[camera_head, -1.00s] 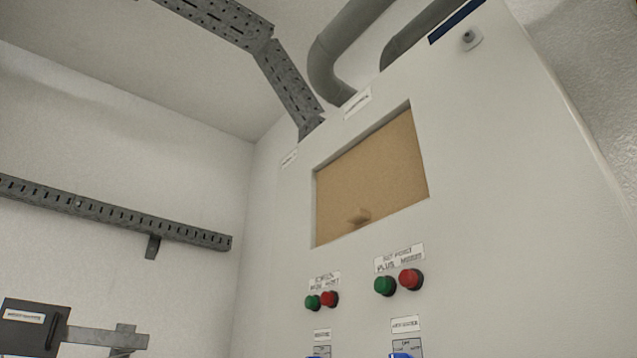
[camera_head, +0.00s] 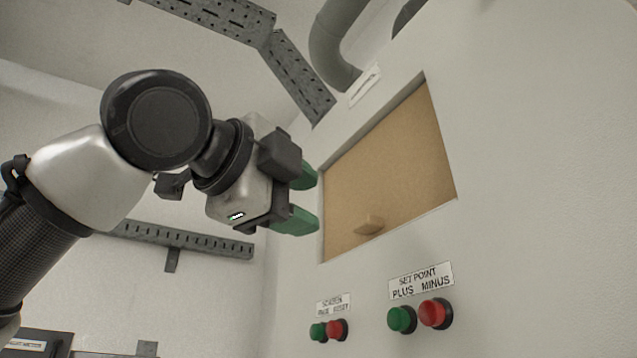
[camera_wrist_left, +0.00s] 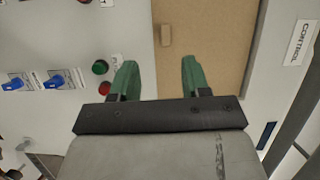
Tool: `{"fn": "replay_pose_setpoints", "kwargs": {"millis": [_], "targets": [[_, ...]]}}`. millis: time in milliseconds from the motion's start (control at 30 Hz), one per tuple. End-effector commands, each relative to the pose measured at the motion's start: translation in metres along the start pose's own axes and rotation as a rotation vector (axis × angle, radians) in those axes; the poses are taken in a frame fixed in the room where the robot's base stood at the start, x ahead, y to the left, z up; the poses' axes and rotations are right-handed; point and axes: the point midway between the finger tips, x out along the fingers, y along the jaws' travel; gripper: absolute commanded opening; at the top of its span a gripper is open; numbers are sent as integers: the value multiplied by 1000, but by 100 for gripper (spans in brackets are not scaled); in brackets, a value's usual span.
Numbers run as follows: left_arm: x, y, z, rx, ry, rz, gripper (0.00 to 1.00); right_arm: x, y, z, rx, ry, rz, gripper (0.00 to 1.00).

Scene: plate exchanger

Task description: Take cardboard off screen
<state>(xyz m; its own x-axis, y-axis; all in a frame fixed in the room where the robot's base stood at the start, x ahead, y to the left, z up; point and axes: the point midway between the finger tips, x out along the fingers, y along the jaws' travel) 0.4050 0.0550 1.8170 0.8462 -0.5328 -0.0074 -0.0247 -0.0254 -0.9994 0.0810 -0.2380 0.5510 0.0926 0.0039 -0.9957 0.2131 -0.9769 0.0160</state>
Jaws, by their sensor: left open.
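The brown cardboard (camera_head: 400,165) fills the recessed screen opening of the white cabinet. It has a small raised tab (camera_head: 369,224) near its lower edge. The cardboard also shows in the left wrist view (camera_wrist_left: 222,35), with the tab (camera_wrist_left: 165,36) ahead of the fingers. My left gripper (camera_head: 308,198) has green fingers. It is open and empty, at the left edge of the opening in the head view and apart from the tab. In the left wrist view the two fingers (camera_wrist_left: 158,80) stand spread. My right gripper is in neither view.
Below the opening are green and red buttons (camera_head: 418,316) with labels. The left wrist view shows blue rotary switches (camera_wrist_left: 54,82). A grey pipe (camera_head: 335,45) and a perforated cable tray (camera_head: 297,75) run above. A wall rail (camera_head: 190,239) lies behind my arm.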

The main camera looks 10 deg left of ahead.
Motion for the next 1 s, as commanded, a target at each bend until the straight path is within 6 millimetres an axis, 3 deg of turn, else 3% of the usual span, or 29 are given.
{"fn": "replay_pose_setpoints", "kwargs": {"millis": [67,167,700,1000], "targets": [[-10,-6,-8,28,-2,-4,47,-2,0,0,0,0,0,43],[-9,-8,-11,39,-2,-4,47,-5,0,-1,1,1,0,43],[78,-10,-11,36,-2,-4,47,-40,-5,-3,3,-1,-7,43],[94,-8,-10,36,-2,-7,47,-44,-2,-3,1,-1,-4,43]]}}
